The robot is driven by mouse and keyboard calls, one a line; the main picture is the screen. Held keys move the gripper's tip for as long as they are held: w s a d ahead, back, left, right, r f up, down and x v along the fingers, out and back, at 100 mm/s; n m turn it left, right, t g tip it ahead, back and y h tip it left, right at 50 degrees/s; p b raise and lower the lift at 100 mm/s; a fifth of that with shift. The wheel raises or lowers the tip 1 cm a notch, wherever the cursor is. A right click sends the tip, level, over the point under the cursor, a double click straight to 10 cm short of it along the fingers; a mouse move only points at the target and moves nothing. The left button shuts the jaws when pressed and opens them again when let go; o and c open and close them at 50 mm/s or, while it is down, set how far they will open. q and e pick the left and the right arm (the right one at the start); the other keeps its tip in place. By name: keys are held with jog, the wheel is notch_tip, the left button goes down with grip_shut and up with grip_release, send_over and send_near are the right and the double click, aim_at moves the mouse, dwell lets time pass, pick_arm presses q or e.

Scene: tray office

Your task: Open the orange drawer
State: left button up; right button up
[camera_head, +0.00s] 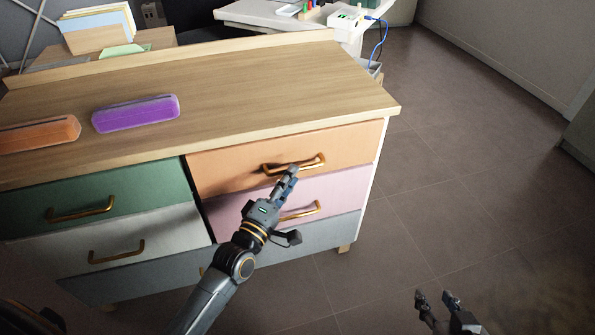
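The orange drawer (230,171) is the top right drawer of a wooden-topped cabinet (230,85). Its front looks closed, about level with the pink drawer below. It has a brass bar handle (313,161). My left gripper (291,170) is at the middle of this handle, its fingertips over or against the bar. The fingers look close together and hide part of the bar; I cannot tell if they grip it. My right gripper (436,295) is low at the bottom right, with its fingers apart and empty, away from the cabinet.
Below the orange front is a pink drawer (340,189) with its own handle (303,212). Green (130,187) and white (60,246) drawers are at the left. Orange (40,135) and purple (136,113) cases lie on top. The floor (470,170) at right is clear.

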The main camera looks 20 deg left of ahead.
pick_arm(q)
jog(key=shift+x, duration=1.95)
pick_arm(e)
jog(key=shift+w+a+r+t+y, duration=0.15)
jog(key=shift+w+a+r+t, duration=0.1)
jog(key=shift+w+r+t, duration=0.4)
jog(key=shift+w+a+r+t+y, duration=0.15)
jog(key=shift+w+a+r+t, duration=0.2)
jog(key=shift+r, duration=0.35)
jog(key=shift+w+d, duration=0.1)
pick_arm(q)
grip_shut()
